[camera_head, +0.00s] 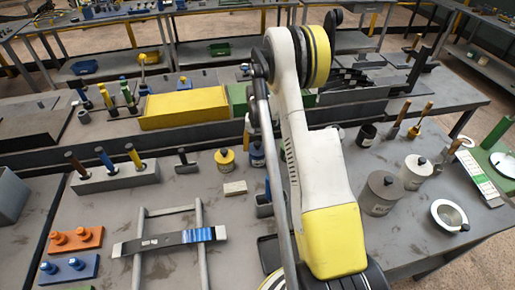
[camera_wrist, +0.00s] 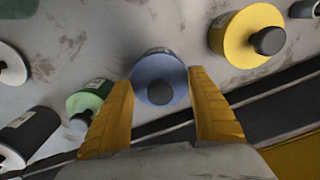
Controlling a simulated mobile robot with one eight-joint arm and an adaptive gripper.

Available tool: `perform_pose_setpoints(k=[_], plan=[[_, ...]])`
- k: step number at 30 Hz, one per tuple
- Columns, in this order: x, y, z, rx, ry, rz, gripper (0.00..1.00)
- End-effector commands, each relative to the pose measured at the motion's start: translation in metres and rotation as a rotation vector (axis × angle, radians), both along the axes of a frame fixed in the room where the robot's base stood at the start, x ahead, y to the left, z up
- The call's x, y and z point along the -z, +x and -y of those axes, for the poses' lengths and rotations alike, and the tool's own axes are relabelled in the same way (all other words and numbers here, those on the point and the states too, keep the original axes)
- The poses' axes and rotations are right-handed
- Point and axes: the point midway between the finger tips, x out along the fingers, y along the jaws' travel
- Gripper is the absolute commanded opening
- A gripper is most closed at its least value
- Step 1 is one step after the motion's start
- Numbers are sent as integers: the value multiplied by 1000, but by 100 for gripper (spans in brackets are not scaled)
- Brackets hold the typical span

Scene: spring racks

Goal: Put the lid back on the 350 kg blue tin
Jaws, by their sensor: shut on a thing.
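The blue tin (camera_wrist: 158,52) stands among other tins in the wrist view, with part of its pale label showing. A round blue lid (camera_wrist: 152,72) with a dark knob lies over its top. Whether the lid is fully seated cannot be told. My gripper (camera_wrist: 161,80) has its two yellow fingers at opposite sides of the lid, shut on it. The weight on the label cannot be read.
A yellow tin (camera_wrist: 240,38) stands close on the right in the wrist view; a green tin (camera_wrist: 88,100) and a black tin (camera_wrist: 32,128) are on the left. A dark rack edge (camera_wrist: 270,105) runs nearby.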

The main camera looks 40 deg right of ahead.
Motion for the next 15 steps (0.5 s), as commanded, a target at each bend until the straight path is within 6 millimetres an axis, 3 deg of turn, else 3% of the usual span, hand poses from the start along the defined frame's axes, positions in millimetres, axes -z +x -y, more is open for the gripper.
perform_pose_setpoints(k=[13, 14, 15], plan=[[0, 0, 0, 0, 0, 0, 38], [0, 0, 0, 0, 0, 0, 74], [0, 0, 0, 0, 0, 0, 86]])
